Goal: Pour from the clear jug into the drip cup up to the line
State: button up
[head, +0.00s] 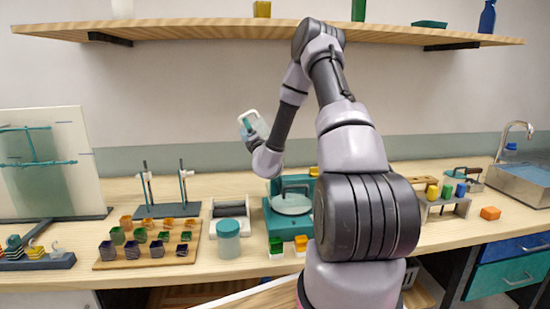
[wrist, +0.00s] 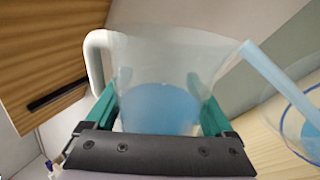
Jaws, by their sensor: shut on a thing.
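The clear jug (wrist: 170,65) has a white handle and holds blue liquid in its lower part. My gripper (head: 250,138) is shut on it, with a teal finger on each side in the wrist view. The jug also shows in the head view (head: 255,123), raised above the counter and tilted. A pale blue stream (wrist: 270,70) runs from the jug's spout towards a clear cup with a blue rim (wrist: 287,98), cut off by the wrist view's right edge. Blue shows inside this cup, which seems to be the drip cup. I cannot read its line or level.
On the counter (head: 130,190) stand a teal-topped jar (head: 229,240), a board of small coloured cubes (head: 150,242), a teal device (head: 270,215) and a rack of coloured pieces (head: 447,197). A shelf (head: 200,30) runs above. My arm hides part of the counter.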

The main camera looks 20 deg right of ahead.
jog(key=shift+d+r+m+h, duration=0.15)
jog(key=shift+r+m+h, duration=0.3)
jog(key=shift+m, duration=0.35)
dwell(1.4)
jog(key=shift+r+m, duration=0.1)
jog(key=shift+m, duration=0.2)
jog(key=shift+s+d+r+m, duration=0.1)
jog(key=shift+r+m, duration=0.05)
jog(key=shift+m, duration=0.15)
dwell(0.4)
jog(key=s+a+n+g+y, duration=0.1)
jog(key=s+n+g+y, duration=0.2)
jog(key=s+n, duration=0.6)
jog(key=shift+r+n+y, duration=0.45)
jog(key=shift+n+y, duration=0.5)
jog(key=shift+n, duration=1.75)
